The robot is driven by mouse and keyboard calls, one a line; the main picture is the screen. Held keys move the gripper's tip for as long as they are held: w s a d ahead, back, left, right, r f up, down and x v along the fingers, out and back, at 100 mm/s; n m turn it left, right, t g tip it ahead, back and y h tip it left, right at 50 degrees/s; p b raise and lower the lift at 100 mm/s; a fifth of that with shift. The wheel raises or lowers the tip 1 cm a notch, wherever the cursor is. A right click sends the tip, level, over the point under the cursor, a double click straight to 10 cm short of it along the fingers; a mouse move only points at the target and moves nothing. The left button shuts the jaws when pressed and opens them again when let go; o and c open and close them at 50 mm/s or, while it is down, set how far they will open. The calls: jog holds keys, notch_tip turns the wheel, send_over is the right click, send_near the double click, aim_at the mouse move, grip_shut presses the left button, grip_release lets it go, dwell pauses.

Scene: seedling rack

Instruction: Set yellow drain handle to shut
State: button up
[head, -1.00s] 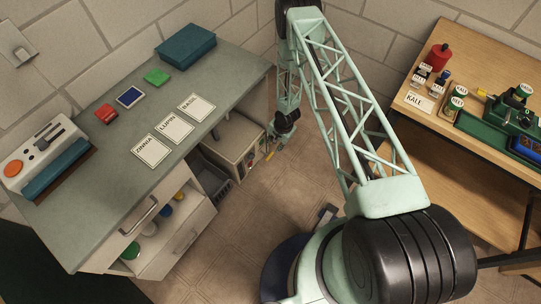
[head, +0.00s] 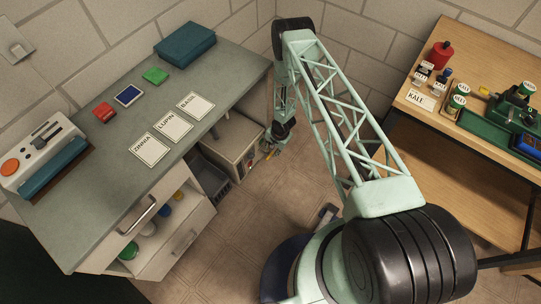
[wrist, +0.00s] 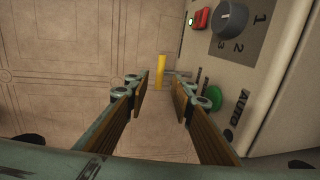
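The yellow drain handle (wrist: 160,72) shows in the wrist view as a short yellow bar. It sticks out from a pipe-like fitting at the lower side of the beige control box (wrist: 270,80). My gripper (wrist: 160,88) is open, with its two fingers on either side of the line to the handle. The handle appears just beyond the fingertips, and I cannot tell whether they touch it. In the head view my gripper (head: 272,147) is low beside the box under the green-topped counter, where the handle is too small to make out clearly.
The box front carries a numbered dial (wrist: 230,18), a red switch (wrist: 201,19) and a green button (wrist: 214,99) close to my right finger. Tiled floor (wrist: 70,60) is clear on the left. The counter (head: 110,160) and a wooden bench (head: 440,120) flank my arm.

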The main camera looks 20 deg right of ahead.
aim_at(270, 155)
jog(key=shift+w+a+f+b, duration=0.1)
jog(key=shift+w+f+b, duration=0.1)
jog(key=shift+f, duration=0.7)
jog(key=shift+w+a+f+b, duration=0.1)
jog(key=shift+a+f+b, duration=0.05)
jog(key=shift+f, duration=0.7)
jog(key=shift+w+a+f+b, duration=0.1)
jog(key=shift+w+f+b, duration=0.1)
jog(key=shift+f, duration=0.7)
jog(key=shift+c, duration=0.5)
grip_shut()
